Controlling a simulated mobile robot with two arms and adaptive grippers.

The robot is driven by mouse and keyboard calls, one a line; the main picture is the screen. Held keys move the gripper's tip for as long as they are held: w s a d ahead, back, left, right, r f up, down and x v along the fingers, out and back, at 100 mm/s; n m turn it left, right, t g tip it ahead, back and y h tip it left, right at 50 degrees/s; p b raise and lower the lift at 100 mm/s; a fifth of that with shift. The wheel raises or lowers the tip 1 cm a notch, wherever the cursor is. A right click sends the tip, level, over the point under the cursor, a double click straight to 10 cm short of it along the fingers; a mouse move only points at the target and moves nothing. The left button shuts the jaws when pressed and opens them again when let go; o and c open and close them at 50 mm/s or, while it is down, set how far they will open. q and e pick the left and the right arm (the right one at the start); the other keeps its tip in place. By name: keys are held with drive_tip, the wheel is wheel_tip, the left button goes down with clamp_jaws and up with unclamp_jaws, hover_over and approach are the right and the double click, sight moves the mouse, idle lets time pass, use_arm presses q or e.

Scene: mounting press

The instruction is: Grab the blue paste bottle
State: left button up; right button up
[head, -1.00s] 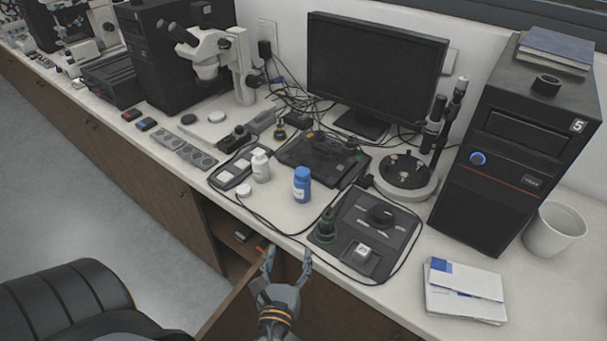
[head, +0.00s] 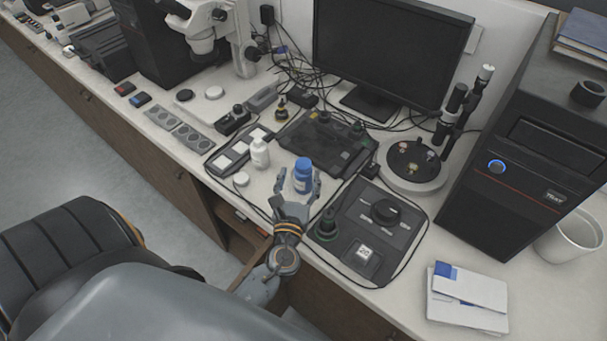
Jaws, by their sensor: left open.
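The blue paste bottle (head: 302,174) stands upright on the counter in the middle of the head view, with a blue cap and a pale label. My left gripper (head: 299,186) is open, with one finger on each side of the bottle's lower part. I cannot tell whether the fingers touch it. The bottle's base is partly hidden by the gripper. My right gripper does not show.
A white bottle (head: 260,153) stands just left of the blue one, with a white round lid (head: 241,179) near it. A black control panel (head: 372,232) lies close on the right. A monitor (head: 387,55) stands behind. An open drawer is below the counter edge.

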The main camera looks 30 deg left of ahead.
sight(302, 170)
use_arm(q)
drive_tip(key=p+x, duration=0.1)
drive_tip(key=x, duration=0.2)
drive_tip(key=shift+d+r, duration=0.15)
drive_tip(key=shift+f+p+x, duration=0.2)
drive_tip(key=shift+p+x, duration=0.2)
drive_tip(key=shift+x, duration=0.65)
drive_tip(key=shift+w+f, duration=0.1)
drive_tip(key=shift+w, duration=0.1)
drive_tip(key=shift+s, duration=0.1)
drive_tip(key=shift+c, duration=0.9)
clamp_jaws()
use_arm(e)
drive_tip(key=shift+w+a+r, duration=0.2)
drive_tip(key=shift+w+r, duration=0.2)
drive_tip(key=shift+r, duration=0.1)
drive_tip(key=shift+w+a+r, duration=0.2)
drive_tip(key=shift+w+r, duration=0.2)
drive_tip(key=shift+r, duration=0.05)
